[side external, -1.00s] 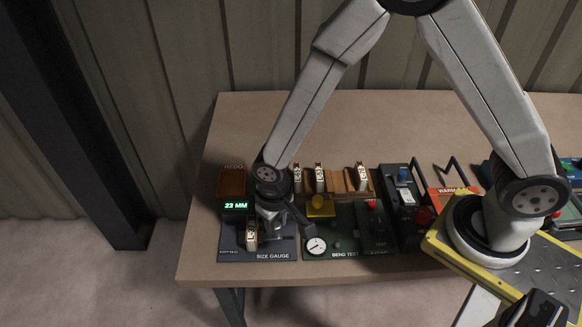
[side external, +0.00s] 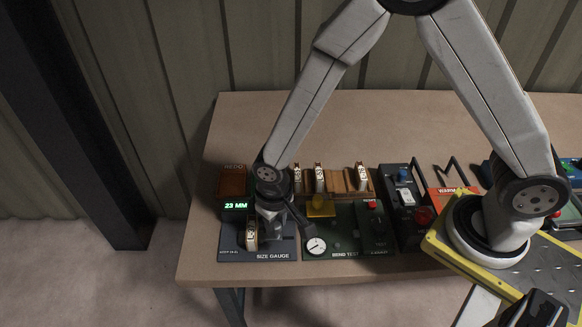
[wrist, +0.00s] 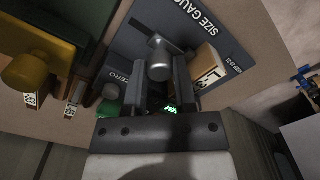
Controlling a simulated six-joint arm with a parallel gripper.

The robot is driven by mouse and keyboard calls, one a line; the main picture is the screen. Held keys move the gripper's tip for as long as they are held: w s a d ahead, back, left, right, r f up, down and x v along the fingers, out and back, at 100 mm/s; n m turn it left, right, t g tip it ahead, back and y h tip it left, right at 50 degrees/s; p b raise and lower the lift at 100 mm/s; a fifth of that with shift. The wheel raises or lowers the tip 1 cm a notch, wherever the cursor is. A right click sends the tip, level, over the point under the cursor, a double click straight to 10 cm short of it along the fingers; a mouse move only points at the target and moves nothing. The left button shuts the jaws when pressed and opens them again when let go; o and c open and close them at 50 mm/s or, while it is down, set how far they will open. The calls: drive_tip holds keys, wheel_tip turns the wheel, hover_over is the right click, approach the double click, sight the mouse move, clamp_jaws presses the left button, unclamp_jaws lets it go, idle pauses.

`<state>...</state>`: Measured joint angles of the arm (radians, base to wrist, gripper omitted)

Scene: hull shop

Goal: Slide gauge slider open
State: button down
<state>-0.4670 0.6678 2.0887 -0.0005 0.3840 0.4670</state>
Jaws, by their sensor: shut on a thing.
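The size gauge (side external: 228,244) is a dark panel at the left front of the bench; its green display (side external: 236,206) reads 23 MM. The gauge panel (wrist: 212,38) also shows in the wrist view. Its slider has a silver round knob (wrist: 160,56), which sits between my two fingers. My gripper (wrist: 162,76) is shut on this knob, low over the gauge; the side view hides the grip behind my wrist. A tan block with a white printed label (wrist: 210,68) is on the gauge beside my right finger, and it also shows in the side view (side external: 251,232).
The bend tester (side external: 340,246), with a dial (side external: 316,246) and yellow block (side external: 320,206), adjoins the gauge on the right. Labelled pieces (side external: 319,178) stand in a wooden rack behind. A brown REDO tray (side external: 232,182) is behind the display. The bench's rear is clear.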

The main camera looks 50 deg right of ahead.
idle(0.3)
drive_tip(key=shift+s+d, duration=0.6)
drive_tip(key=shift+c, duration=2)
unclamp_jaws()
drive_tip(key=shift+s, duration=0.1)
drive_tip(key=shift+r, duration=0.45)
wheel_tip(320, 180, up, 7)
